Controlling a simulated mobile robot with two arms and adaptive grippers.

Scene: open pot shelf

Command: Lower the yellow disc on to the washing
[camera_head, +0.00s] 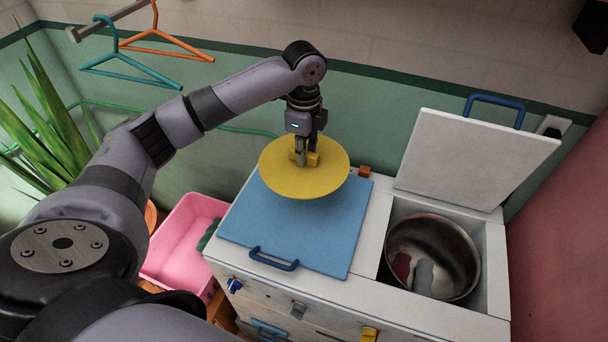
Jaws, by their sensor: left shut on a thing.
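The yellow disc (279,176) hangs level from my left gripper (306,158), which is shut on the small block at its middle. The disc is over the blue lid (325,240) on the left half of the white machine; the gap between disc and lid is hard to judge. The metal drum (460,250) is in the open right half of the machine. In it lies the washing (424,275), grey-white and red cloth at the bottom. The disc is to the left of the drum, apart from it. My right gripper is not in view.
A white lid (470,160) with a blue handle stands raised behind the drum. A pink tub (185,240) is left of the machine. Hangers (130,68) hang from a rail at the upper left, above a plant (45,125). A red wall closes the right side.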

